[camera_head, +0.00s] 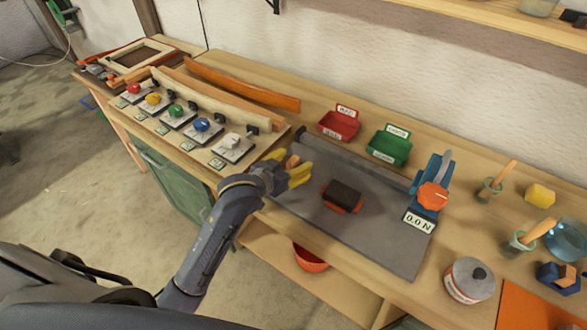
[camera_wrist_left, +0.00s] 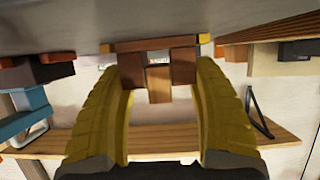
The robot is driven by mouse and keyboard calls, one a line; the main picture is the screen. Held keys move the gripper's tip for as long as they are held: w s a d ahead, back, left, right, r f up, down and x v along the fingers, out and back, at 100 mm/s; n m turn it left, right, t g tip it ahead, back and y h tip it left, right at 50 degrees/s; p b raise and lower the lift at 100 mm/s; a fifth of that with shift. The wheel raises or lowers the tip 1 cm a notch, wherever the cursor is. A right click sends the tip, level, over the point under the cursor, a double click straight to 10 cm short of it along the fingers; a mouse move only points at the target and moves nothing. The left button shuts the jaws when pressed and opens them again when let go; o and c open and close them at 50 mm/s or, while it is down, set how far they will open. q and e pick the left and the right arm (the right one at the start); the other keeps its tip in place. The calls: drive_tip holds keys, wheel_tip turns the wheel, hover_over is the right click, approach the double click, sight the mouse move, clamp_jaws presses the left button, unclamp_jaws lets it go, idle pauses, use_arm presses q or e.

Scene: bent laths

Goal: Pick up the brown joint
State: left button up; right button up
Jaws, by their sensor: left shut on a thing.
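My left gripper (camera_head: 288,167), with yellow fingers, is at the left end of the grey mat (camera_head: 370,225) on the bench. It is shut on the brown joint (camera_head: 292,160), a small piece mostly hidden by the fingers in the head view. In the left wrist view the brown joint (camera_wrist_left: 158,75) shows as several blocky brown parts between the two fingers (camera_wrist_left: 160,100). I cannot tell whether the joint still touches the mat. My right gripper is not in view.
A dark block on an orange base (camera_head: 342,195) lies mid-mat. A red tray (camera_head: 338,125) and green tray (camera_head: 390,147) stand behind, a blue device (camera_head: 432,185) to the right. Coloured knobs (camera_head: 202,125) and bent laths (camera_head: 243,88) are at left. The mat's front is clear.

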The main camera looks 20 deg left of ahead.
use_arm(q)
drive_tip(key=c, duration=0.3)
drive_tip(key=shift+r, duration=0.2)
